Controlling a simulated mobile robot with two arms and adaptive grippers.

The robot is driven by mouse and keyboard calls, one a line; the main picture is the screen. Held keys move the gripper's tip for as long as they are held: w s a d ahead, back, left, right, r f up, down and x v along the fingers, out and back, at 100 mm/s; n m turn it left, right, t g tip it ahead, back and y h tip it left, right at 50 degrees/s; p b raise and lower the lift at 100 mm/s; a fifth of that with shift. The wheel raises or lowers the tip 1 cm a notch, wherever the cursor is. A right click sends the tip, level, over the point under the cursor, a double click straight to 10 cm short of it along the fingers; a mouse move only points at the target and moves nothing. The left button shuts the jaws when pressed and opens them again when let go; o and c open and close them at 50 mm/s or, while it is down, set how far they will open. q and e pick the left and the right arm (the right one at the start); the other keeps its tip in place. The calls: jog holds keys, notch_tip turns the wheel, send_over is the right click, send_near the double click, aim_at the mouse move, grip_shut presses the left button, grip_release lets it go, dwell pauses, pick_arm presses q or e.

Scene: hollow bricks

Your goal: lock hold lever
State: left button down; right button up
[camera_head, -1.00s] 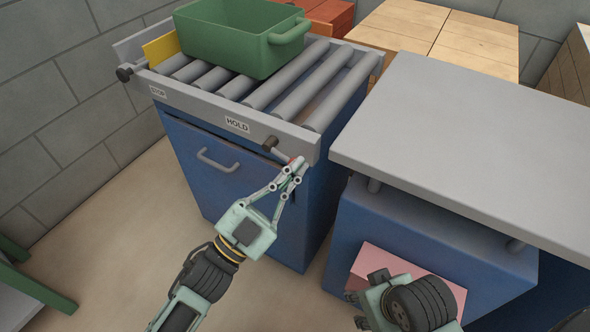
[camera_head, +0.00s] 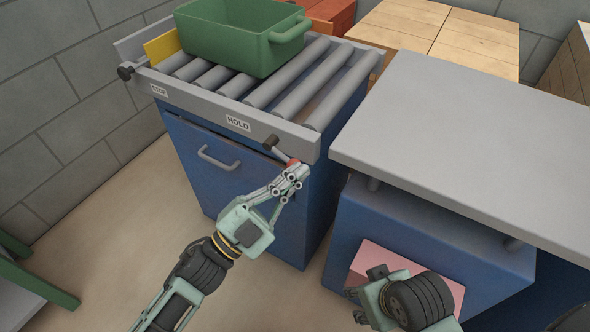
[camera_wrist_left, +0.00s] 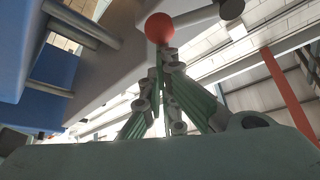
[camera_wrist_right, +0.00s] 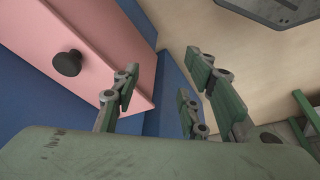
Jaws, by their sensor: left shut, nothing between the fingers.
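The hold lever (camera_head: 282,154) sits on the front rail of the roller conveyor, below and right of the HOLD label (camera_head: 237,123). It has a dark pivot and a thin rod ending in a red ball (camera_wrist_left: 160,28). My left gripper (camera_head: 299,171) is shut and empty, with its fingertips right at the red ball. In the left wrist view the closed fingertips (camera_wrist_left: 166,52) are just under the ball; whether they touch it I cannot tell. My right gripper (camera_wrist_right: 165,78) is open and empty, low before the blue cabinet, near a pink box (camera_wrist_right: 100,45).
A green bin (camera_head: 240,40) stands on the rollers, near a yellow plate (camera_head: 160,48) at the left end. A STOP label (camera_head: 159,90) marks that end. A grey worktop (camera_head: 470,150) lies to the right. The floor at left is mostly clear.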

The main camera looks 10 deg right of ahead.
pick_arm(q)
jog(key=w+a+f+m+g+y+p, duration=0.3)
jog(key=f+m, duration=0.5)
jog(key=m, duration=0.4)
jog(key=a+g+p, duration=0.1)
jog(key=g+p, duration=0.1)
jog(key=p, duration=0.1)
jog(key=shift+w+m+g, duration=0.25)
jog(key=shift+m+g, duration=0.05)
pick_arm(e)
jog(key=s+f+g, duration=0.1)
jog(key=s+f, duration=0.2)
jog(key=f, duration=1.8)
jog(key=shift+f, duration=0.4)
jog(key=shift+r, duration=0.1)
jog(key=shift+s+d, duration=0.1)
